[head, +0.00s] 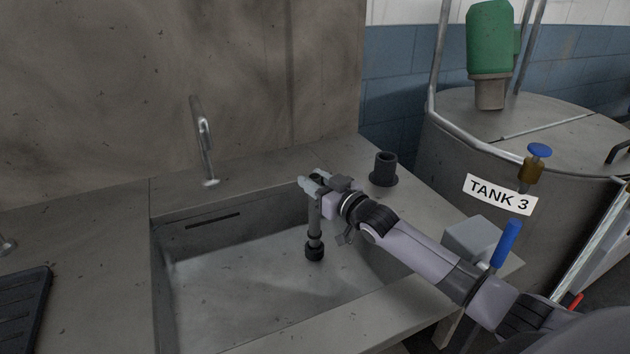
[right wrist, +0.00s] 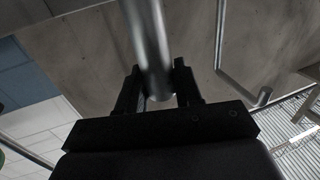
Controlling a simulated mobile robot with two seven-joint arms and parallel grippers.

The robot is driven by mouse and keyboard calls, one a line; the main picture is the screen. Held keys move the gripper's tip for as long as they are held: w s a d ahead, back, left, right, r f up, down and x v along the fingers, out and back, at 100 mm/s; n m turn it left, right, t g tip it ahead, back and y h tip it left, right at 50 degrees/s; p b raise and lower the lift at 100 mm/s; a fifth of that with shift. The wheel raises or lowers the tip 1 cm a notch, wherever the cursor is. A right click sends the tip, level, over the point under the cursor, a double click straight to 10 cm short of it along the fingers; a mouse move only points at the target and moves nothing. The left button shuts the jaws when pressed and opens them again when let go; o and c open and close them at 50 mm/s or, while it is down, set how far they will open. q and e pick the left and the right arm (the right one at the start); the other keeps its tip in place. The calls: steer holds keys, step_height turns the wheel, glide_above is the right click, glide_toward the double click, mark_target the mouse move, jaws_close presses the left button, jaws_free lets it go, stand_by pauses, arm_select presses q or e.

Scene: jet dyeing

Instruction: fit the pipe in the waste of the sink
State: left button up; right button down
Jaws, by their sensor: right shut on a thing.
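The pipe (head: 314,226) is a slim grey tube with a wider black lower end. It hangs about upright inside the sink (head: 220,290), towards the right side of the basin. My right gripper (head: 314,184) is shut on the pipe near its top. The right wrist view shows the pipe (right wrist: 152,50) between the two dark fingers (right wrist: 158,88). I cannot tell whether the black end touches the basin floor. No waste opening shows in the basin; the pipe's end may hide it. My left gripper is not in view.
A metal tap (head: 204,140) stands behind the basin. A black open holder (head: 384,168) stands on the worktop to the right. A black ribbed mat (head: 22,305) lies at the left. A large tank (head: 530,125) with blue-handled valves is at the right. The left basin floor is clear.

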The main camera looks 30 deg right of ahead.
steer(key=shift+f+b, duration=1.3)
steer(key=shift+f, duration=0.65)
steer(key=c, duration=0.7)
jaws_free()
steer(key=shift+o, duration=0.2)
steer(key=shift+s, duration=0.1)
steer(key=p+v, duration=0.5)
steer(key=v, duration=0.2)
steer(key=shift+p, duration=0.35)
